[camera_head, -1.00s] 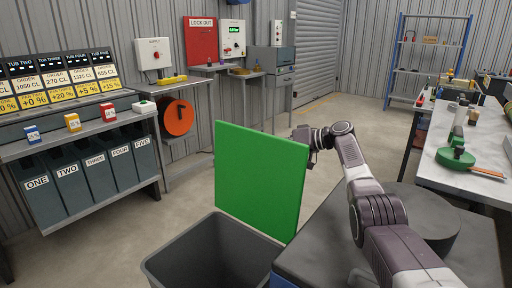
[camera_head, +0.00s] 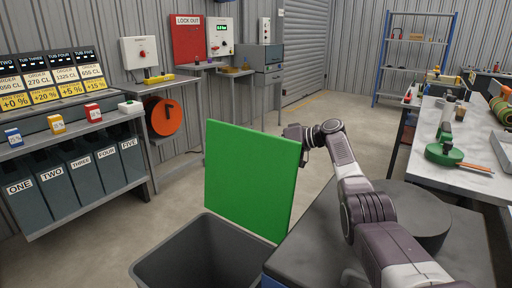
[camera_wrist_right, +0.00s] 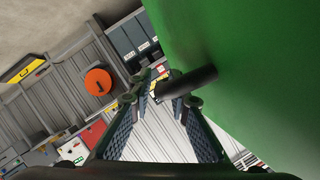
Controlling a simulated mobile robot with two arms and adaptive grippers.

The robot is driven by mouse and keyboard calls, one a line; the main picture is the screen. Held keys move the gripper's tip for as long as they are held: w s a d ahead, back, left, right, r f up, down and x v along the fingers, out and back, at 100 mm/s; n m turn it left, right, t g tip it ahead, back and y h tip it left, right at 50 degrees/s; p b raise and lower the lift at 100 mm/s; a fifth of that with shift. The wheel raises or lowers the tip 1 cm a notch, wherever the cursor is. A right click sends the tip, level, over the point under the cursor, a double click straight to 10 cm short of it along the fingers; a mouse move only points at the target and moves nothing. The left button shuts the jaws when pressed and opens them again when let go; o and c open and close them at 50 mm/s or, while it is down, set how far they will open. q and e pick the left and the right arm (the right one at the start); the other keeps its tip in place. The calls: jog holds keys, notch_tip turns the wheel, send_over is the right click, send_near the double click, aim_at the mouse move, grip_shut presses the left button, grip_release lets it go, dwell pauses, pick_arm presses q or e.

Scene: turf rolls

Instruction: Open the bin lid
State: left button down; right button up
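The green bin lid (camera_head: 248,180) stands upright, slightly tilted, above the dark grey bin (camera_head: 200,254), whose mouth is uncovered. The lid fills the right of the right wrist view (camera_wrist_right: 262,70). A dark handle bar (camera_wrist_right: 188,82) sticks out from the lid there. My right gripper (camera_head: 303,136) is at the lid's upper right edge. In the right wrist view its two fingers (camera_wrist_right: 160,104) are spread apart, with the bar's end across the gap near the fingertips. I cannot tell whether they touch it. My left gripper is not in view.
A shelf with several labelled tubs (camera_head: 75,178) stands at the left. An orange reel (camera_head: 162,117) hangs beyond it. Open floor lies behind the lid.

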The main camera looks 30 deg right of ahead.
notch_tip(320, 180, up, 10)
jog(key=shift+f, duration=0.1)
dwell(0.4)
